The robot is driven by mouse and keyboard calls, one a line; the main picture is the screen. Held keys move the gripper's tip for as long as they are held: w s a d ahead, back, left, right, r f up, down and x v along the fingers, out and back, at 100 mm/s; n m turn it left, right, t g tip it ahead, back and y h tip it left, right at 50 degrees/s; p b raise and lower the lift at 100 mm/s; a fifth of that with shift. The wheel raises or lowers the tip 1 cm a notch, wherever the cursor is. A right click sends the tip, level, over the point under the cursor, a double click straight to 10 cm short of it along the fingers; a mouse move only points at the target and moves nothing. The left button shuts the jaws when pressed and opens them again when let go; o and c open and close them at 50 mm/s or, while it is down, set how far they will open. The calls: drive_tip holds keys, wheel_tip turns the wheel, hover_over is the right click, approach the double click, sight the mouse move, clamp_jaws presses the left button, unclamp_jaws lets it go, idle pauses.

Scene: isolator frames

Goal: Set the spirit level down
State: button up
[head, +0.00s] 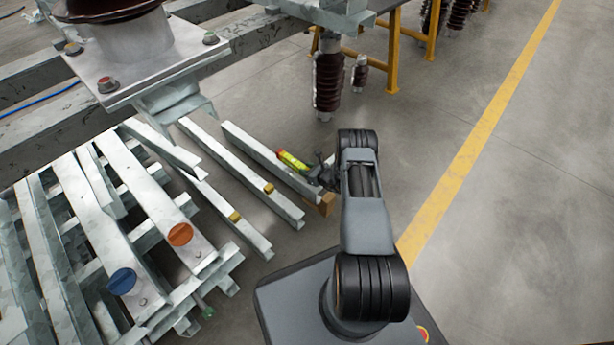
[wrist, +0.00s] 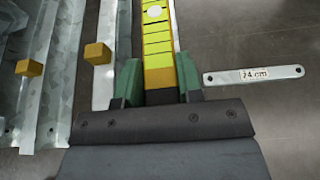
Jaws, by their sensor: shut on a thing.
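The spirit level (head: 293,161) is a yellow-green bar with a red end in the head view. It points away from my gripper (head: 320,175), over or beside the end of the rightmost loose steel beam (head: 262,152). In the wrist view, the level (wrist: 158,45) runs straight ahead between the green fingers of my gripper (wrist: 159,84), which is shut on its near end. A pale round spot shows on its far part. I cannot tell whether the level touches anything beneath it.
Small yellow blocks sit on two beams (wrist: 97,53) (wrist: 30,67). A metal strip marked "24 cm" (wrist: 253,75) lies right of the level. A wooden block (head: 325,203) is near my arm. A steel rack (head: 130,235) stands left. Floor right of the yellow line (head: 480,130) is clear.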

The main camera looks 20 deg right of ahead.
drive_tip(key=shift+f+b, duration=0.35)
drive_tip(key=shift+f, duration=0.9)
drive_tip(key=shift+f, duration=0.1)
drive_tip(key=shift+f+b, duration=0.45)
drive_tip(key=shift+b, duration=0.05)
drive_tip(key=o, duration=1)
drive_tip(key=shift+r, duration=0.1)
drive_tip(key=shift+o, duration=0.2)
